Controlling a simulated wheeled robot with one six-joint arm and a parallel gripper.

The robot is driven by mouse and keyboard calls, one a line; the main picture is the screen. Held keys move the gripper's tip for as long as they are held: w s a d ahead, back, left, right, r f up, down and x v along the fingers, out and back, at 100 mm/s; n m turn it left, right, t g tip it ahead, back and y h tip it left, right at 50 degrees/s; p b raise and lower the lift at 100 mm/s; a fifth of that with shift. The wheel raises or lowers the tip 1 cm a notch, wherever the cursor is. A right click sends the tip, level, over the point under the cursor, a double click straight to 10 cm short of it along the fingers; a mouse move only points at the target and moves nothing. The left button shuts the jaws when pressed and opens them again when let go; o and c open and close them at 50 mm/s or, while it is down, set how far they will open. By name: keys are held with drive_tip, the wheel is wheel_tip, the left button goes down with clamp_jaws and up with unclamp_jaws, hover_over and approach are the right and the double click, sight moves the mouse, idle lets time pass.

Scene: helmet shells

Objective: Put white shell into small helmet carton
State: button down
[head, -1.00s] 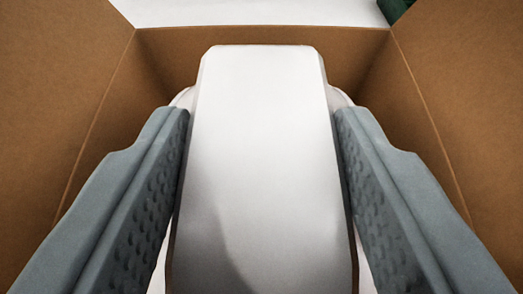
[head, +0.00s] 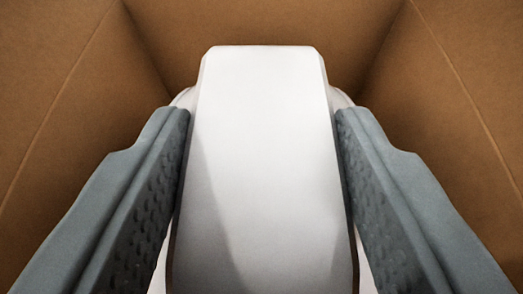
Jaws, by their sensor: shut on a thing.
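The white shell (head: 262,150) fills the middle of the head view, its long smooth face toward the camera. My gripper (head: 262,118) is shut on it, one grey finger against each side. The brown small helmet carton (head: 265,24) surrounds the shell, with its walls at the left, right and far side. The shell is between these walls, with a gap showing to the left and right walls. The carton's floor and the shell's underside are hidden behind the shell and fingers, so I cannot tell whether the shell touches the floor.
The left carton wall (head: 50,90) and right carton wall (head: 465,100) rise close outside my fingers. Crease lines run along both. The carton's far rim is out of view.

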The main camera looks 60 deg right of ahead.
drive_tip(key=shift+f, duration=2.75)
drive_tip(key=c, duration=0.6)
unclamp_jaws()
wheel_tip(320, 180, up, 10)
